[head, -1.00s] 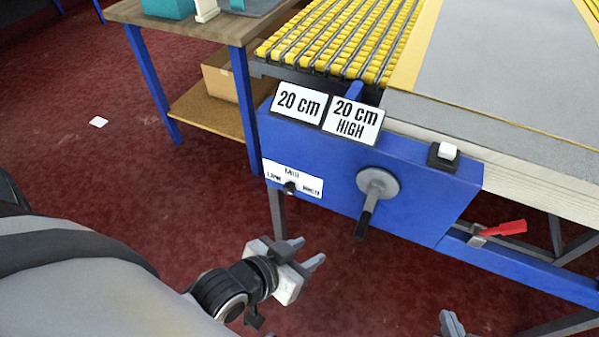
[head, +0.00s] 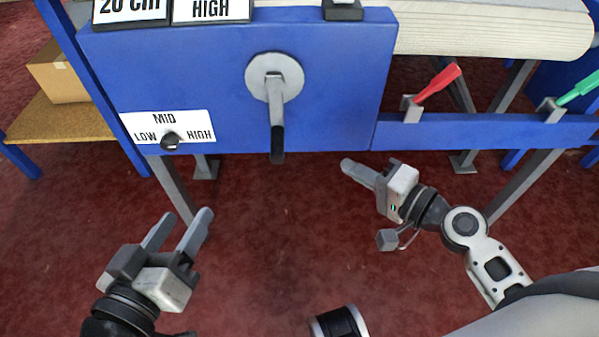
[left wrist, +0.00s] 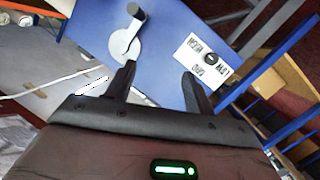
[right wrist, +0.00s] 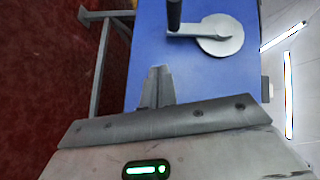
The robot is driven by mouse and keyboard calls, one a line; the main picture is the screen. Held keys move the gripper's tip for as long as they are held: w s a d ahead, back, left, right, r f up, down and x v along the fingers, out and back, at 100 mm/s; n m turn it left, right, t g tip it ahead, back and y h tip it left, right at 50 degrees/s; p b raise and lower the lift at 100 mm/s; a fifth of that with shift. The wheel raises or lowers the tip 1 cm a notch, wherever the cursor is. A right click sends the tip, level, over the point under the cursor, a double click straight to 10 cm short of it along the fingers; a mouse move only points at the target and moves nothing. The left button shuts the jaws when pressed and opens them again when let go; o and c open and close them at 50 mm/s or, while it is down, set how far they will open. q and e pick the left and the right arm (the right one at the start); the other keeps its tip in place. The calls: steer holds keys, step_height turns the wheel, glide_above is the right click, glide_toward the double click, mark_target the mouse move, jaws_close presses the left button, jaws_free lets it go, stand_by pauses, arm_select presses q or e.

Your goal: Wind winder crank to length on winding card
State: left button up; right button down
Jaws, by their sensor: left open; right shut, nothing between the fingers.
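The winder crank (head: 275,85) is a grey disc with an arm and a black handle hanging straight down on the front of the blue panel (head: 330,60). The crank also shows in the left wrist view (left wrist: 126,44) and the right wrist view (right wrist: 218,35). A LOW/MID/HIGH knob (head: 170,141) is left of the crank. My left gripper (head: 182,225) is open and empty, below the knob. My right gripper (head: 360,172) is shut and empty, below and right of the crank, apart from it.
A red-handled lever (head: 437,84) and a green-handled lever (head: 580,88) sit on the blue rail (head: 480,133) at the right. A cardboard box (head: 58,75) rests on a shelf at the left.

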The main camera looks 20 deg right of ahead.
mark_target(276, 120)
steer(key=w+a+m, duration=0.1)
steer(key=w, duration=0.2)
steer(key=w+a+t, duration=0.1)
steer(key=w, duration=0.2)
steer(key=w+m, duration=0.1)
steer(key=w, duration=0.3)
steer(key=shift+w+a+f+m+y, duration=0.1)
steer(key=shift+a+m+y, duration=0.2)
steer(key=shift+a+y, duration=0.1)
steer(key=shift+w+a+p, duration=0.15)
steer(key=shift+a+p, duration=0.05)
steer(key=shift+a, duration=0.45)
steer(key=shift+w+a+p, duration=0.15)
steer(key=shift+a, duration=0.45)
steer(key=shift+w+a+f, duration=0.15)
steer(key=shift+a, duration=0.4)
arm_select(q)
steer(key=shift+s+f+m+g, duration=0.15)
steer(key=shift+f+m, duration=0.15)
steer(key=shift+f, duration=0.3)
steer(key=shift+s+f+m+g, duration=0.15)
steer(key=shift+f+m, duration=0.15)
steer(key=shift+f, duration=0.3)
arm_select(e)
steer(key=shift+a, duration=0.15)
arm_select(q)
steer(key=shift+w+f, duration=0.1)
